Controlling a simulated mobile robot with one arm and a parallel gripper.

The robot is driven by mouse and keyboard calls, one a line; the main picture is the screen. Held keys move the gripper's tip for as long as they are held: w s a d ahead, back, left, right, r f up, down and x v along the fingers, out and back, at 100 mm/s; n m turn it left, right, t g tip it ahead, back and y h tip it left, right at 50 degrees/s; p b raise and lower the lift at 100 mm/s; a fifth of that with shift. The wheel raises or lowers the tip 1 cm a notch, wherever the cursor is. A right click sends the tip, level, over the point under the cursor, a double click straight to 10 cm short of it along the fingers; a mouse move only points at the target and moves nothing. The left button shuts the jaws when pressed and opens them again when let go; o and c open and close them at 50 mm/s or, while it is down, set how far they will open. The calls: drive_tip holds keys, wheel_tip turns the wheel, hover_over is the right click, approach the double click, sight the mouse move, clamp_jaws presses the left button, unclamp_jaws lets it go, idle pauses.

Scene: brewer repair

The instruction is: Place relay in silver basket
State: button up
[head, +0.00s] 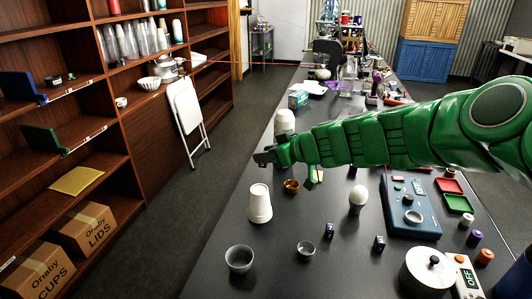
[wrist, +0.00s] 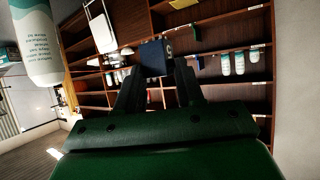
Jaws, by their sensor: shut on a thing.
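My gripper (head: 267,157) is raised over the left side of the dark table in the head view, pointing left. In the wrist view its two dark fingers (wrist: 157,85) are shut on a dark blue block with a small white mark, the relay (wrist: 153,57). Two similar dark blue cubes stand on the table, one (head: 329,230) near the middle and one (head: 379,243) farther right. Two silver round cups stand near the front, a larger one (head: 239,259) and a smaller one (head: 306,249); I cannot tell which is the silver basket. Both lie nearer than my gripper.
A white cup (head: 259,204) and a gold basket (head: 291,186) stand near my gripper. A white bottle (head: 284,122) stands close behind it; it also shows in the wrist view (wrist: 36,42). A white bulb (head: 358,198) and a blue device (head: 408,208) are to the right. Shelves line the left.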

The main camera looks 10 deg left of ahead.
drive_tip(key=n+g, duration=0.9)
hover_over(306, 251)
drive_tip(key=d, duration=0.1)
wheel_tip(306, 251, down, 2)
drive_tip(key=shift+y, duration=0.3)
drive_tip(key=shift+s+d+f, duration=0.1)
drive_tip(key=shift+s+f, duration=0.05)
drive_tip(key=shift+f, duration=3.6)
drive_tip(key=shift+s+f, duration=0.1)
drive_tip(key=shift+f, duration=3.6)
drive_tip(key=o, duration=1.1)
